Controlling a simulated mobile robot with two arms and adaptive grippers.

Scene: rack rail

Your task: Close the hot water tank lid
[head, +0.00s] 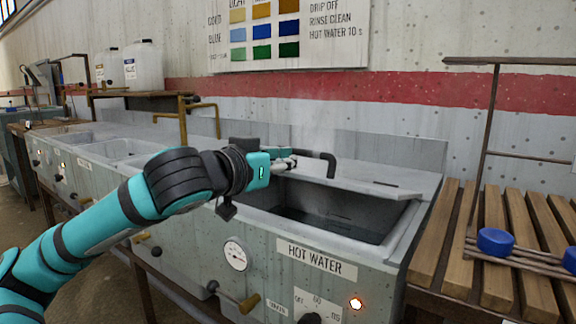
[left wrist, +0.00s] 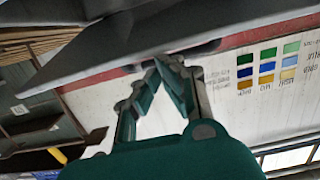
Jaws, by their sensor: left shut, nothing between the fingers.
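The hot water tank (head: 318,264) is the grey metal basin labelled HOT WATER in the head view. Its top is open and dark water (head: 325,224) shows inside. A grey panel that looks like its lid (head: 365,187) stands raised along the back of the opening, with a small dark strip near its edge. My left gripper (head: 289,163) is at the back left of the opening, close to the panel; contact cannot be told. In the left wrist view, its fingertips (left wrist: 170,62) meet with nothing between them, beside a large grey slab (left wrist: 130,42). My right gripper is out of view.
Other basins (head: 120,149) extend left, with a brass pipe (head: 200,106) behind. A wooden slatted rack (head: 515,225) with blue-capped rods (head: 496,242) stands to the right. A valve handle (head: 249,303) and knobs stick out in front.

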